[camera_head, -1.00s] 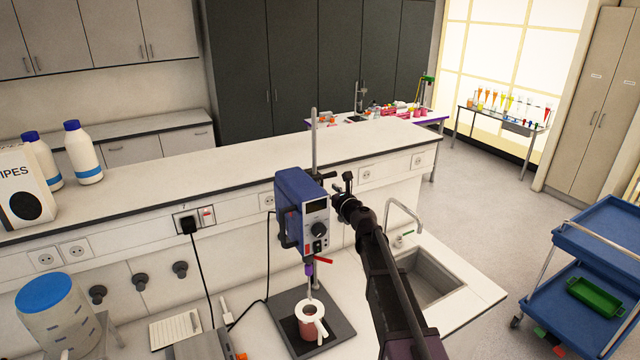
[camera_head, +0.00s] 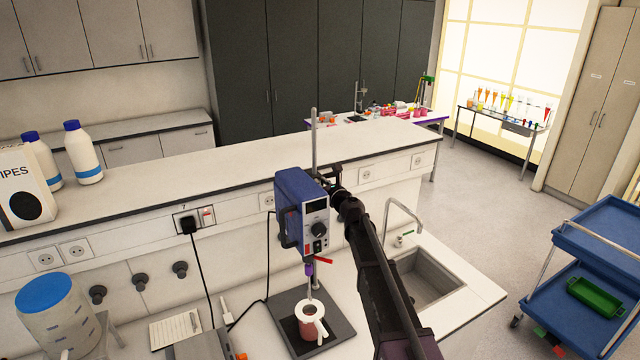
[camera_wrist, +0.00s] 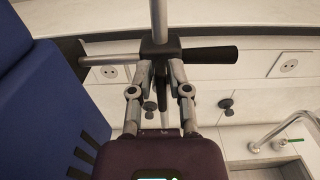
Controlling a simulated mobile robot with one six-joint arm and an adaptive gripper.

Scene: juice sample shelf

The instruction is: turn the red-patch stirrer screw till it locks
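The blue stirrer (camera_head: 293,190) hangs on an upright metal rod (camera_head: 314,130). The rod also shows in the wrist view (camera_wrist: 160,20). A black clamp (camera_wrist: 160,52) grips the rod, with a black handle (camera_wrist: 210,55) pointing right. My gripper (camera_wrist: 160,68) has its two grey fingers either side of the clamp's near face. A dark narrow part (camera_wrist: 160,88) lies between them; I cannot tell whether it is the screw. The fingers look open, apart from that part. In the head view my gripper (camera_head: 332,178) is partly hidden beside the stirrer. No red patch shows on the clamp.
The stirrer's blue housing (camera_wrist: 40,90) is close on the left of my gripper. Below it a reddish beaker (camera_head: 308,325) stands on the dark base plate (camera_head: 340,330). A sink (camera_head: 430,275) with a tap (camera_head: 392,212) lies to the right. A socket wall is behind.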

